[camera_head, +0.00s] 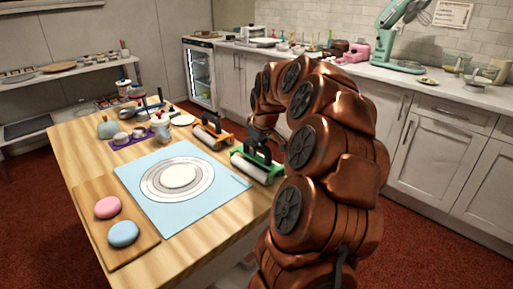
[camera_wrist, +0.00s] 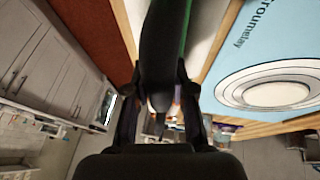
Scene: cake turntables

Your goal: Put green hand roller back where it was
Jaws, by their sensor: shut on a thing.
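The green hand roller (camera_head: 256,170) has a pale cylinder, a green frame and a dark handle. It is at the right edge of the wooden table, beside the blue mat's right corner; I cannot tell if it touches the table. My gripper (camera_head: 262,140) is shut on its handle from above, partly hidden by my arm. In the wrist view the dark handle (camera_wrist: 165,45) runs between my fingers (camera_wrist: 168,105), with the pale cylinder (camera_wrist: 207,25) beside it. An orange hand roller (camera_head: 212,136) stands behind and to the left of the green one.
The blue mat (camera_head: 215,208) bears a pale round disc (camera_head: 181,177) on grey rings. A wooden board (camera_head: 92,213) holds a pink and a blue round piece. A purple mat with small cups (camera_head: 124,140) and a jar stand farther back. Bare table (camera_head: 215,246) lies in front.

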